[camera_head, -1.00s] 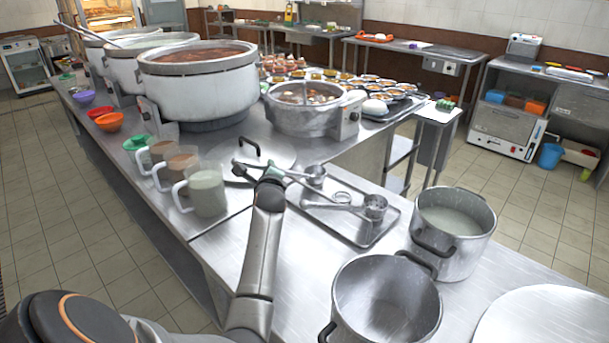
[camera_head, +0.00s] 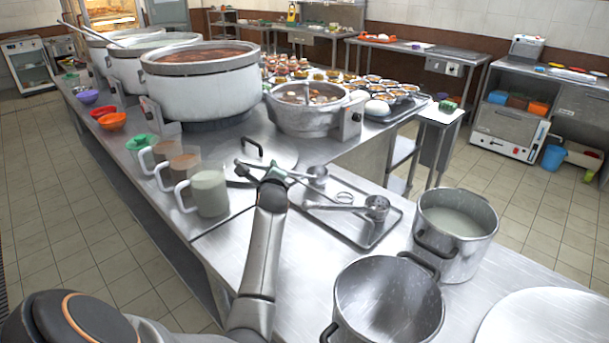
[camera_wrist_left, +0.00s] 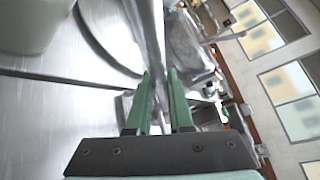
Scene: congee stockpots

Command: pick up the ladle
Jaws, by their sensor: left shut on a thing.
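A metal ladle (camera_head: 317,174) has its cup at the back edge of the metal tray (camera_head: 386,232), and its handle runs left across my left gripper (camera_head: 272,174). The left gripper is shut on this handle. In the left wrist view the ladle handle (camera_wrist_left: 155,35) passes between the green fingers of the left gripper (camera_wrist_left: 155,82). I cannot tell whether the cup touches the tray. A second ladle (camera_head: 375,208) lies in the tray. My right gripper is not in view.
Clear mugs (camera_head: 209,193) stand left of the gripper, near a round lid (camera_head: 262,158) with a black handle. An empty pot (camera_head: 388,300) and a pot with pale liquid (camera_head: 456,232) stand at right. Large stockpots (camera_head: 200,85) stand behind.

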